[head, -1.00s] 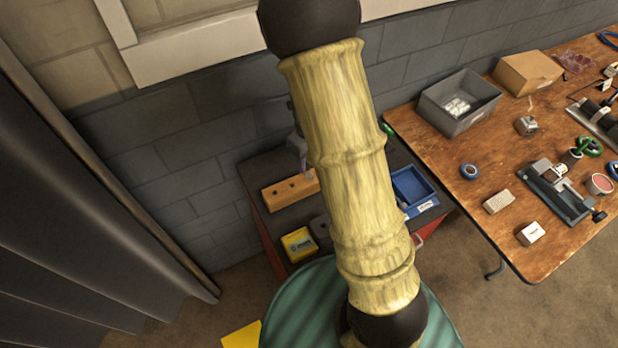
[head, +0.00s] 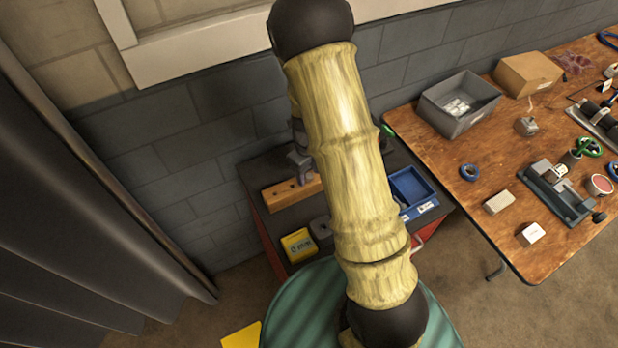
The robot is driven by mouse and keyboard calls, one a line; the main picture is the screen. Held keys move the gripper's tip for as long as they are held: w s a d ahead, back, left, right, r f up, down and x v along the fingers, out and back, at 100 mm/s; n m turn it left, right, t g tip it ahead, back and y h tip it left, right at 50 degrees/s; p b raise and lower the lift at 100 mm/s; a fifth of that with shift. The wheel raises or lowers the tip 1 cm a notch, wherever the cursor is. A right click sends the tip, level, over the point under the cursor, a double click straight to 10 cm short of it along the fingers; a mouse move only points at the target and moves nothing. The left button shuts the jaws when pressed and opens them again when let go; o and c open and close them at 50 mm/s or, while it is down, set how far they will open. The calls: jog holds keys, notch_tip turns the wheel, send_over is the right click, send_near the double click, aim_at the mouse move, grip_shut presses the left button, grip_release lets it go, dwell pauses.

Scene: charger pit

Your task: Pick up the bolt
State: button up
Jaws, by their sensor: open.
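My gripper (head: 303,178) shows only in part, left of my arm, above the right part of a wooden block with holes (head: 280,198). The sensed gap between its fingertips is too small to make out, but it appears open, with nothing seen in it. I cannot make out the bolt; it may be hidden behind my gripper or my arm. The block lies on a dark-topped red cabinet (head: 262,172) by the wall. I cannot tell whether the fingertips touch the block.
A yellow box (head: 298,245) and a grey piece (head: 320,228) lie in front of the block. A blue tray (head: 410,190) is right of my arm. A wooden table (head: 450,170) with a grey bin (head: 458,105) and tools stands at right. The grey wall is close behind.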

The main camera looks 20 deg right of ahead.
aim_at(308, 175)
dwell(0.4)
grip_shut()
notch_tip(308, 175, up, 10)
jog(key=shift+p, duration=0.35)
dwell(0.7)
